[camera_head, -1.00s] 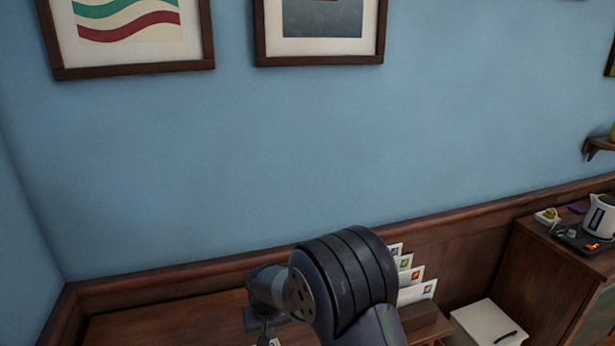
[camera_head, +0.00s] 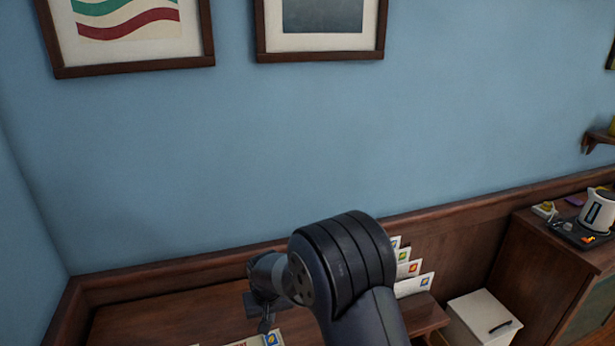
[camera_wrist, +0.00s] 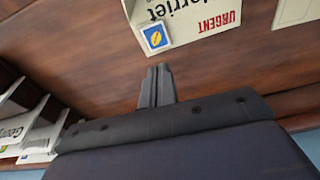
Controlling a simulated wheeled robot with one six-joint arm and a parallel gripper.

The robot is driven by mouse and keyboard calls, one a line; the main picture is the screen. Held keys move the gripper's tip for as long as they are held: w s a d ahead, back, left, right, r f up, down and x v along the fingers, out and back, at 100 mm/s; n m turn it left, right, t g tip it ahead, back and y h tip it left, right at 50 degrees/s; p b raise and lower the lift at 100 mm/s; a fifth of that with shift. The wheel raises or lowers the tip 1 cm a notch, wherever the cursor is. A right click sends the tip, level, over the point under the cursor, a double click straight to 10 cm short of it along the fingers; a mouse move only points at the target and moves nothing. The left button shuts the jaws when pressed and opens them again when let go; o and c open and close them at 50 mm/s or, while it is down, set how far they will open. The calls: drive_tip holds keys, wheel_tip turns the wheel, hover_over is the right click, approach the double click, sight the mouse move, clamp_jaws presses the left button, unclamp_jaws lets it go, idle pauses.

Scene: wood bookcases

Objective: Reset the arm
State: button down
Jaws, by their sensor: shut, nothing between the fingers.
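My gripper (camera_wrist: 157,84) shows in the wrist view with its two dark fingers together and nothing between them. It is above the brown wooden desk (camera_wrist: 100,60). In the head view my arm bends over the desk, and the gripper (camera_head: 265,324) points down, small and partly hidden near the bottom edge. A cream envelope (camera_wrist: 195,18) marked "URGENT", with a blue and yellow stamp, lies on the desk beyond the fingertips. Its edge also shows in the head view (camera_head: 270,339). I see no contact between fingers and envelope.
Several stamped envelopes (camera_head: 408,268) stand in a wooden sorter right of my arm, also at the wrist view's left (camera_wrist: 38,132). Another paper (camera_wrist: 295,10) lies at upper right. A white box (camera_head: 482,318) and a cabinet with a kettle (camera_head: 598,212) stand farther right. Framed pictures hang above.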

drive_tip(key=b, duration=0.3)
drive_tip(key=shift+f+g, duration=0.1)
drive_tip(key=shift+g, duration=0.3)
drive_tip(key=shift+h+b, duration=0.3)
drive_tip(key=shift+b, duration=0.3)
drive_tip(key=shift+s+n+g+b, duration=0.1)
drive_tip(key=shift+n+g+b, duration=0.2)
drive_tip(key=shift+g+b, duration=0.1)
drive_tip(key=shift+d, duration=0.1)
